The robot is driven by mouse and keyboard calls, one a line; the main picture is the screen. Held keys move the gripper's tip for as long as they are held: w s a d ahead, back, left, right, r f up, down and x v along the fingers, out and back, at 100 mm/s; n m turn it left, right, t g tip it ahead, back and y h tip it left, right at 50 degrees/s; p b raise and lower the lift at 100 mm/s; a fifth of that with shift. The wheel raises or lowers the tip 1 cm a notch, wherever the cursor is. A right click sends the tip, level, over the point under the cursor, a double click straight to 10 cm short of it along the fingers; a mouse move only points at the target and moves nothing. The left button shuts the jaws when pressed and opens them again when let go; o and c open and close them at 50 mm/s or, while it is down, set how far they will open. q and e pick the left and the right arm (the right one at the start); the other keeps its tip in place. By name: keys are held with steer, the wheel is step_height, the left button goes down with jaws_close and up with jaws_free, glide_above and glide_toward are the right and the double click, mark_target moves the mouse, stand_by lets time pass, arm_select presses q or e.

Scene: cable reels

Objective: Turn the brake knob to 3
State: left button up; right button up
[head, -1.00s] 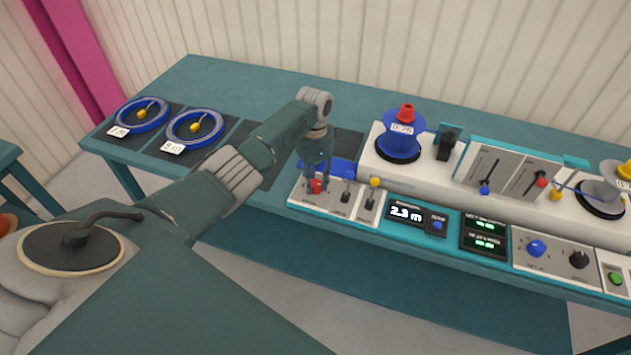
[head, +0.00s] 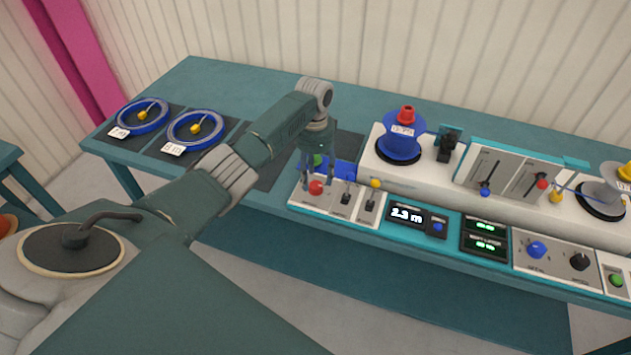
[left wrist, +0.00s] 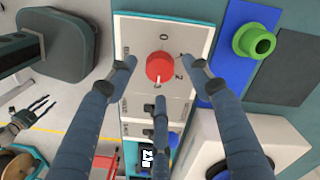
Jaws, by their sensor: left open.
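The red brake knob (head: 316,187) sits on a pale panel at the left end of the console. It also shows in the left wrist view (left wrist: 159,66), with a 0 above it and a 2 at its lower right. My left gripper (head: 318,181) is open above the knob. In the wrist view its fingers (left wrist: 160,66) stand on either side of the knob, apart from it. What looks like my right gripper (left wrist: 38,108) shows small at the left edge of that view.
Black (head: 346,198) and yellow-tipped (head: 375,184) levers stand close to the knob's right. A green spool-like piece (left wrist: 254,40) lies on a blue area behind. A blue reel (head: 402,140) stands farther right. Two blue cable coils (head: 142,116) lie at the left of the table.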

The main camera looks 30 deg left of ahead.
mark_target(315, 183)
arm_select(q)
step_height(315, 183, up, 9)
steer(key=shift+a, duration=0.2)
stand_by(0.6)
